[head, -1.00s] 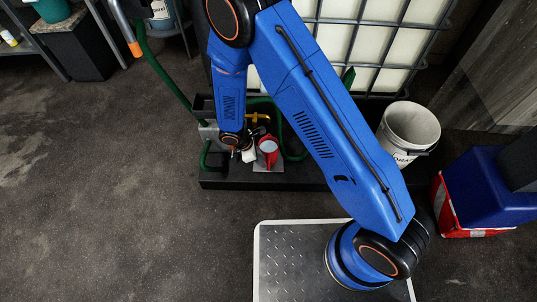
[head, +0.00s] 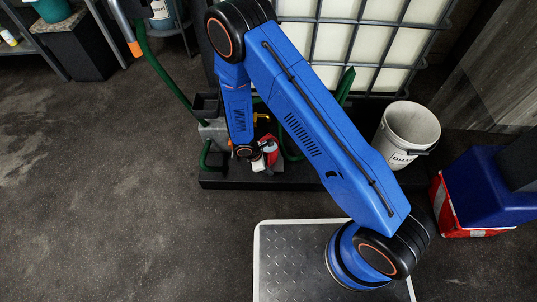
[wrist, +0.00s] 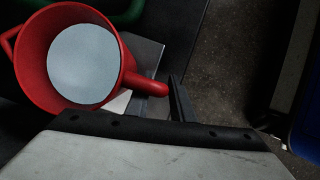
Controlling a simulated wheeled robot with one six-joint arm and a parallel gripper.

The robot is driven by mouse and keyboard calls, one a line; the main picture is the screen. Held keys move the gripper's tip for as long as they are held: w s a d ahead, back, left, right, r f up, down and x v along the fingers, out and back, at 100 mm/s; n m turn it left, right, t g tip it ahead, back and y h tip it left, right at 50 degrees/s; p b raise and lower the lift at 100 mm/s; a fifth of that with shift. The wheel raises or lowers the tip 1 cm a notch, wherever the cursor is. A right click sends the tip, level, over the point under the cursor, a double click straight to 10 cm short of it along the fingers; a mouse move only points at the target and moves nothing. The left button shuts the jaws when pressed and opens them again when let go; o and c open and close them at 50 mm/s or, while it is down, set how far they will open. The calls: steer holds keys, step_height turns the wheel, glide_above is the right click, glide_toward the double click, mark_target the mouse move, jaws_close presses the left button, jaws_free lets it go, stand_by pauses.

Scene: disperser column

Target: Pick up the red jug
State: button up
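The red jug (wrist: 38,78) fills the upper left of the wrist view, seen from above, with a pale grey-blue surface inside. A thin red loop sticks out on its left and a rounded red projection on its right. My gripper (wrist: 165,104) reaches in from below. One dark finger stands just right of the projection. The other finger is not clearly visible, so I cannot tell whether it grips.
The black platform (head: 219,180) also carries a grey valve block and green hoses (head: 206,156). A caged white tank (head: 350,45) stands behind. A white bucket (head: 407,128) is to the right, near a red and blue box (head: 485,195). Floor at left is clear.

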jaws_close()
steer(key=shift+r, duration=0.15)
